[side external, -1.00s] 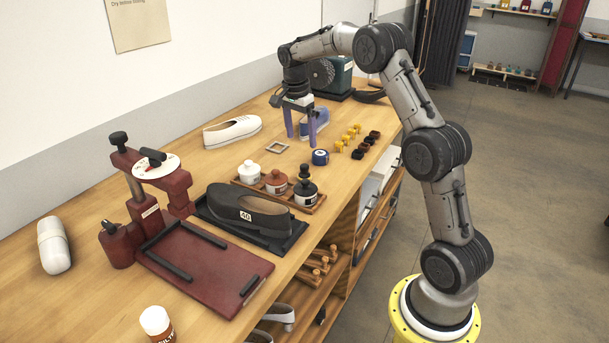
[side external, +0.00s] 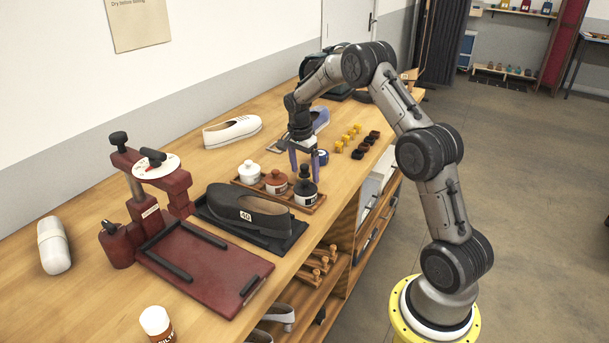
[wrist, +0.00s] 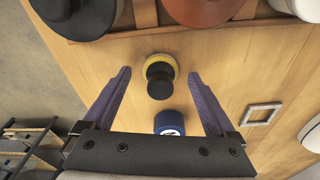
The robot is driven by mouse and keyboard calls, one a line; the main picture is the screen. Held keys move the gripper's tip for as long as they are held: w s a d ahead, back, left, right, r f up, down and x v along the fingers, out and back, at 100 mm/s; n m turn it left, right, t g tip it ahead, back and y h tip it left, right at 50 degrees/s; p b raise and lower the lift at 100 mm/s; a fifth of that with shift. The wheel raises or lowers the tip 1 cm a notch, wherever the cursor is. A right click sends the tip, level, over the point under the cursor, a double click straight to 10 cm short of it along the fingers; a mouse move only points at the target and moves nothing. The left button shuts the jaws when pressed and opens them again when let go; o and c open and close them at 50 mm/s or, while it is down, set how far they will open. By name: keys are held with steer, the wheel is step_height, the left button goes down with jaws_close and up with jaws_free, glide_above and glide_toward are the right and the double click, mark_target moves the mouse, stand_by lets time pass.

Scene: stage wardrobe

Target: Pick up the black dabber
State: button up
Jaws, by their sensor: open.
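The black dabber (wrist: 159,86) stands on the wooden bench, with a dark handle on a round base with a yellow rim. In the wrist view it appears between the two purple fingers of my gripper (wrist: 159,73), nearer the middle of the gap, with clear room on both sides. My gripper also shows in the side view (side external: 305,180), pointing down just behind the black jar (side external: 306,191). The fingers are open and hold nothing. In the side view the jar and fingers largely hide the dabber, and I cannot tell how high the fingertips are above the bench.
A wooden tray (side external: 318,206) holds white, brown and black jars close to my gripper. A blue round item (wrist: 170,126) stands beside the dabber. A square metal frame (wrist: 261,114) lies to the right. Yellow and black small pieces (side external: 358,153) lie near the bench edge.

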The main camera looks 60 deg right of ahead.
steer(key=c, duration=1.4)
steer(key=shift+r, duration=0.15)
